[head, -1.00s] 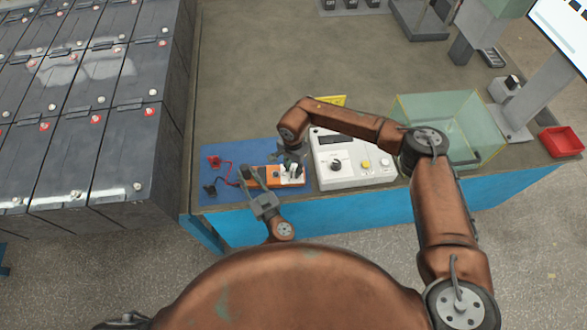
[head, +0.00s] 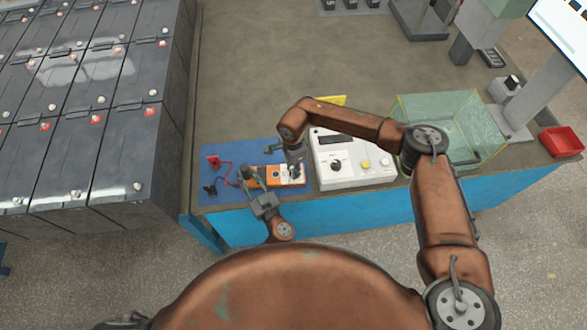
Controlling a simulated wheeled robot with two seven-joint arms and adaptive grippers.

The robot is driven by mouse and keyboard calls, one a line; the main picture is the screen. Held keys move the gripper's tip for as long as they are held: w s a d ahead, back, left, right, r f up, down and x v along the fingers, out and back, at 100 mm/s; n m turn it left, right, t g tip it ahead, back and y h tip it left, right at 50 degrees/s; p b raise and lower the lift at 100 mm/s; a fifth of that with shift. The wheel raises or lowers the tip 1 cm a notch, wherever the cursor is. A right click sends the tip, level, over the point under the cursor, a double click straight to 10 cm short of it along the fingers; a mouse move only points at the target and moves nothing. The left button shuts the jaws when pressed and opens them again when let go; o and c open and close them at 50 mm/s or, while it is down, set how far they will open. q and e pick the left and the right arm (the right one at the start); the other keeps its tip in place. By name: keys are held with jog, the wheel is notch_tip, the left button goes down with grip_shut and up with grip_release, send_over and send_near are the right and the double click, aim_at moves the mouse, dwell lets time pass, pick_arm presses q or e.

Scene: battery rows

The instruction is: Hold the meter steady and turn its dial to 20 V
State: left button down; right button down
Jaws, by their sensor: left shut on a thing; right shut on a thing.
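The orange meter (head: 263,178) lies on a blue mat (head: 235,151) at the table's front edge. My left gripper (head: 252,180) comes from the front edge and is shut on the meter's body. My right gripper (head: 294,174) reaches down from above and is shut on the dial at the meter's right part. The dial is hidden under the fingers, so its setting cannot be read. A red lead (head: 213,161) and a black lead (head: 210,189) lie left of the meter.
A white bench instrument (head: 345,172) with a knob stands just right of the meter. Behind it is a yellow card (head: 331,100). A clear green-tinted box (head: 470,130) and a red tray (head: 561,141) are further right. Dark batteries (head: 125,160) stand in rows at left.

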jog(key=m, duration=0.4)
jog(key=shift+w+m, duration=0.1)
jog(key=shift+m, duration=0.3)
jog(key=m, duration=1)
jog(key=shift+w, duration=0.1)
jog(key=shift+m, duration=2.2)
jog(key=c, duration=1.7)
grip_release()
jog(key=shift+o, duration=0.2)
